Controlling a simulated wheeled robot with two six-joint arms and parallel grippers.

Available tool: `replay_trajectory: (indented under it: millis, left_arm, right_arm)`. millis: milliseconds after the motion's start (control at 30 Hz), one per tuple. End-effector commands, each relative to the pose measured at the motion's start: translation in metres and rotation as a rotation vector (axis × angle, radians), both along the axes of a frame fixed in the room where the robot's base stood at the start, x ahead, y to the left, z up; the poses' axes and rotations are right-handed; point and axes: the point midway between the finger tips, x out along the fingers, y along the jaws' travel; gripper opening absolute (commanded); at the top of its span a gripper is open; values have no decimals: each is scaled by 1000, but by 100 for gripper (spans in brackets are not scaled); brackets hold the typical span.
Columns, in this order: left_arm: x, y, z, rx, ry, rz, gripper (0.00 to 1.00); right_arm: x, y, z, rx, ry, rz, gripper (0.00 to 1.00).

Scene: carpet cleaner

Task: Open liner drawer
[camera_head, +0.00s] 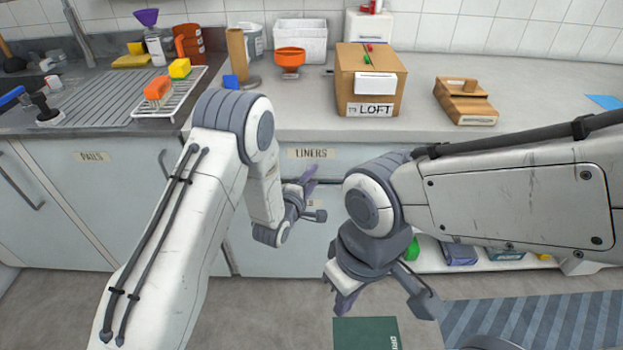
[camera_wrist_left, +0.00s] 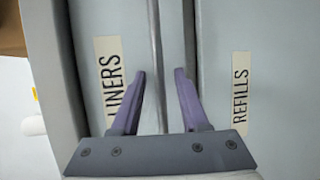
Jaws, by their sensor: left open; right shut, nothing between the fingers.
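The liner drawer (camera_head: 340,155), labelled LINERS, sits under the counter edge in the head view and looks shut. Its front also shows in the left wrist view (camera_wrist_left: 95,25), turned sideways, with a REFILLS front (camera_wrist_left: 265,60) beside it. My left gripper (camera_head: 312,186) is in front of these fronts. In the left wrist view its purple fingers (camera_wrist_left: 160,85) are open, one on each side of a long grey strip (camera_wrist_left: 172,45) between the labels. I cannot tell whether they touch it. My right gripper (camera_head: 345,303) is lower, shut and empty, pointing down.
A cardboard box (camera_head: 360,92) marked LOFT stands on the counter above the drawer. A dish rack (camera_head: 170,95) with sponges is at left. A dark green item (camera_head: 366,334) and a striped mat (camera_head: 540,322) are on the floor.

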Motion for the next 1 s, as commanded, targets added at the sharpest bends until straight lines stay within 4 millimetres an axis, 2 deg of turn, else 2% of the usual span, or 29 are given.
replay_trajectory:
  millis: [100, 133, 200, 233, 1000]
  left_arm:
    - [0, 0, 0, 0, 0, 0, 45]
    - [0, 0, 0, 0, 0, 0, 37]
    - [0, 0, 0, 0, 0, 0, 10]
    - [0, 0, 0, 0, 0, 0, 0]
    - [-1, 0, 0, 0, 1, 0, 0]
  right_arm:
    - [0, 0, 0, 0, 0, 0, 0]
    - [0, 0, 0, 0, 0, 0, 0]
    - [0, 0, 0, 0, 0, 0, 0]
    - [0, 0, 0, 0, 0, 0, 0]
    - [0, 0, 0, 0, 0, 0, 0]
